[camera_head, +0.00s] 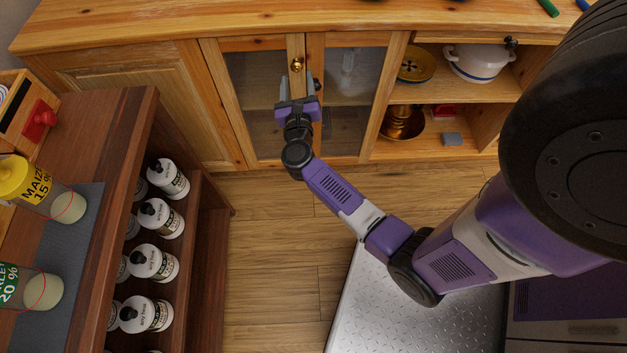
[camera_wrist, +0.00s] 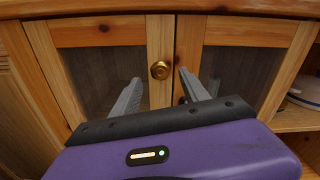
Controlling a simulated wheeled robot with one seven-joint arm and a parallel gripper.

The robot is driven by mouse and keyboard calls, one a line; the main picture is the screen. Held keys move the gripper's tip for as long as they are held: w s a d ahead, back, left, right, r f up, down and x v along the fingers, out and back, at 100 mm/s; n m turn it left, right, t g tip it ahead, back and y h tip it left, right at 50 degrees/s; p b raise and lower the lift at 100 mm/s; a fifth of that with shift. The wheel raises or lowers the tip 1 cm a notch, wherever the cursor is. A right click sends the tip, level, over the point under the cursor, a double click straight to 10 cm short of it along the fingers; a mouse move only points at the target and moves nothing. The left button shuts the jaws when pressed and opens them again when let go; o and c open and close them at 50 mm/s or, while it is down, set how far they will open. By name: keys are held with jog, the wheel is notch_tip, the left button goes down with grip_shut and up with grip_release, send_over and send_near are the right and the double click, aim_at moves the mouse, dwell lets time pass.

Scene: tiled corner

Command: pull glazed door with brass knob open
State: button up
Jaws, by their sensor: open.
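The glazed door with the brass knob is the left one of a pair in the wooden cabinet; its glass pane (camera_head: 254,99) shows in the head view. The brass knob (camera_head: 296,65) sits high on its right stile, and it also shows in the wrist view (camera_wrist: 160,70). The door looks shut, flush beside the right glazed door (camera_head: 352,85). My gripper (camera_head: 298,87) is open and empty in front of the door. In the wrist view its two fingers (camera_wrist: 162,88) point at the door, one on each side of the knob, apart from it.
Open shelves at right hold a white pot (camera_head: 478,62), a yellow colander (camera_head: 416,64) and a brass bowl (camera_head: 402,124). A dark wooden shelf unit (camera_head: 128,117) with several white bottles stands at left. The wooden floor (camera_head: 270,235) before the cabinet is clear.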

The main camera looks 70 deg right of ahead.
jog(key=s+a+r+m+t+y+p, duration=0.2)
jog(key=s+a+r+m+y, duration=0.3)
jog(key=a+m, duration=0.5)
jog(key=s+a+r+m+t+y+p, duration=0.2)
jog(key=s+a+r+m+t+y, duration=0.2)
jog(key=a+m, duration=0.7)
jog(key=s+a+r+m+t+y+p, duration=0.2)
jog(key=s+a+r+m+y, duration=0.3)
jog(key=a+m, duration=0.5)
jog(key=s+a+r+t, duration=0.1)
jog(key=s+a+r, duration=0.1)
jog(key=s+a, duration=0.1)
jog(key=shift+a+m+y, duration=0.3)
jog(key=shift+a, duration=0.35)
